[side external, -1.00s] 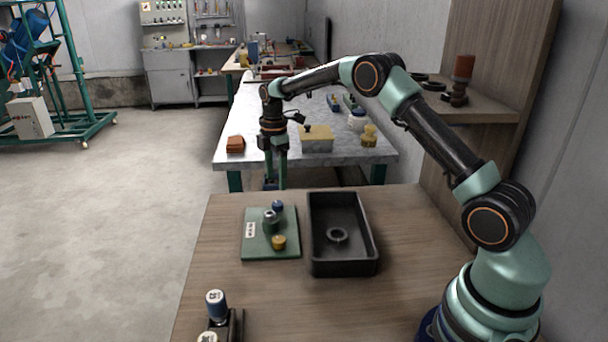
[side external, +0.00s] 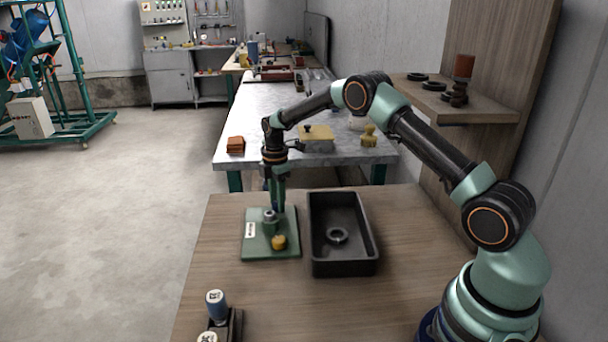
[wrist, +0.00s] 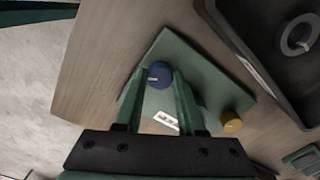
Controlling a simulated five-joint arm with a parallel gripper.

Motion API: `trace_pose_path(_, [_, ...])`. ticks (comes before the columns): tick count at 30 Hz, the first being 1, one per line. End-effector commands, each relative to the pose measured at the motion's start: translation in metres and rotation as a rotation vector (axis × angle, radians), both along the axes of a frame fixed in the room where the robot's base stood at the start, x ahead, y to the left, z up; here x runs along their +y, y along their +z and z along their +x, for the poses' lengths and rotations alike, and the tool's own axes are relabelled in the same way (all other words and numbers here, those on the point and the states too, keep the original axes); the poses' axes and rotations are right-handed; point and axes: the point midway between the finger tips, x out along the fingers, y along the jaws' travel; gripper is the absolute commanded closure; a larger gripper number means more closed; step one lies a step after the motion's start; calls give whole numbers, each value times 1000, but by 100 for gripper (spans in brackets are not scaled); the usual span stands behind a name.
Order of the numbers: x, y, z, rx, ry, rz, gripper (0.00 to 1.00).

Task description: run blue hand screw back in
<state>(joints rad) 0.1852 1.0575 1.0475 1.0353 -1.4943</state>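The blue hand screw (wrist: 159,75) stands on a green plate (side external: 254,250), its round knob with a white mark facing the wrist camera. The plate also shows in the wrist view (wrist: 209,77). My gripper (wrist: 160,72) is open, with one finger on either side of the blue knob and little gap; I cannot tell whether they touch it. In the side view my gripper (side external: 277,208) points down over the plate's back part and hides the blue screw.
A black tray (side external: 343,266) with a grey ring (side external: 337,236) in it stands right of the plate. Bare wood lies left of the plate.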

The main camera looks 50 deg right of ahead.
Motion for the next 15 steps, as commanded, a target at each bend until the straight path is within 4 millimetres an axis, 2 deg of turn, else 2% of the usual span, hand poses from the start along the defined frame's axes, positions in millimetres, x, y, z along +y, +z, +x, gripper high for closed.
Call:
trace_pose_path(8, [0,0,0,2,-9,1,100])
trace_pose_path(15, [0,1,0,3,-95,1,100])
